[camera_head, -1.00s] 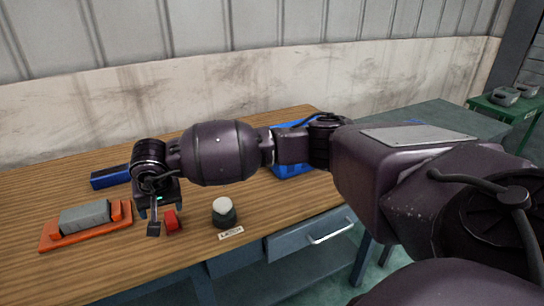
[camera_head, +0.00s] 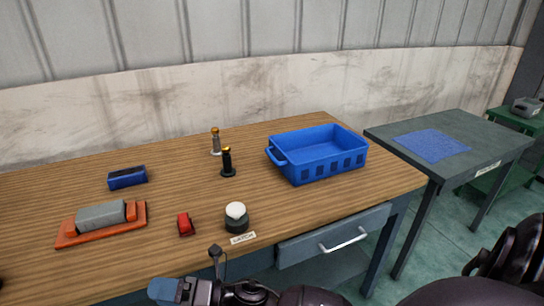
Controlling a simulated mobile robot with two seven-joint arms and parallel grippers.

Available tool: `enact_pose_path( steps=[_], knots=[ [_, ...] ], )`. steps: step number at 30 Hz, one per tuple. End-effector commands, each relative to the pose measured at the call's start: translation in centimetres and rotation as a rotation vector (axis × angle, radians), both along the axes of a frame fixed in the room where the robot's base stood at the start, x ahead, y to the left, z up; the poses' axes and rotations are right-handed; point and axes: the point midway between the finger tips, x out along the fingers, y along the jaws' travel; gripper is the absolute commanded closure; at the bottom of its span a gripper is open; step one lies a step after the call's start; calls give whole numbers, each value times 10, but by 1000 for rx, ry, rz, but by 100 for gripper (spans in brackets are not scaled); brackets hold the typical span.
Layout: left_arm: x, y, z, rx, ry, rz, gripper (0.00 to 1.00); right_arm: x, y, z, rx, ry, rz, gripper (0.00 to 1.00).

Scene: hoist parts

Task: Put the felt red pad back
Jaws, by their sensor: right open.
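The red pad (camera_head: 185,224) is a small red block with a dark part on it. It stands on the wooden bench top between the orange tray with a grey block and the white-topped button. My right gripper (camera_head: 190,273) is at the bottom of the view, in front of the bench's near edge. It is open with nothing between its fingers, well apart from the red pad. My left gripper cannot be made out.
The orange tray (camera_head: 70,236) holds a grey block (camera_head: 101,215). A blue block (camera_head: 127,177), a white-topped button (camera_head: 236,217), two small upright pieces (camera_head: 227,163) and a blue crate (camera_head: 313,168) stand on the bench (camera_head: 330,207). A grey table (camera_head: 495,140) with a blue mat (camera_head: 432,146) is at right.

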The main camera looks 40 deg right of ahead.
Motion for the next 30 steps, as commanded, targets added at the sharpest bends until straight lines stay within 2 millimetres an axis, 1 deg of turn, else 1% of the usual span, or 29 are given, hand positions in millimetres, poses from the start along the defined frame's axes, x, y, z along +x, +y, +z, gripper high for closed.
enact_pose_path(
  steps=[1,5,6,8,9,11,12,14,15,18,21,24,30],
  knots=[
    [0,0,0,0,0,0,100,-3,-17,-11,106,129,-76,28],
    [0,0,0,1,0,-1,100,-14,-64,-44,396,461,-273,28],
    [0,0,0,1,0,-1,100,-19,-79,-56,491,559,-334,28],
    [0,0,0,1,0,-1,100,-32,-102,-76,633,702,-429,28],
    [0,0,0,1,0,-1,100,-43,-117,-90,727,792,-491,28],
    [0,0,0,1,0,-1,100,-61,-138,-111,873,921,-586,28],
    [0,0,0,2,0,-1,100,-75,-150,-125,968,1001,-647,28],
    [0,0,0,2,0,-1,100,-97,-166,-144,1100,1104,-731,28],
    [0,0,0,2,0,-1,100,-111,-175,-154,1181,1162,-781,28],
    [0,1,0,2,0,-1,100,-141,-191,-173,1345,1269,-881,28],
    [0,1,0,2,0,-1,100,-160,-199,-185,1447,1330,-942,28],
    [0,1,0,2,0,-1,100,-168,-202,-189,1492,1357,-967,28],
    [0,0,0,2,0,-1,100,-169,-202,-190,1497,1360,-969,28]
  ],
)
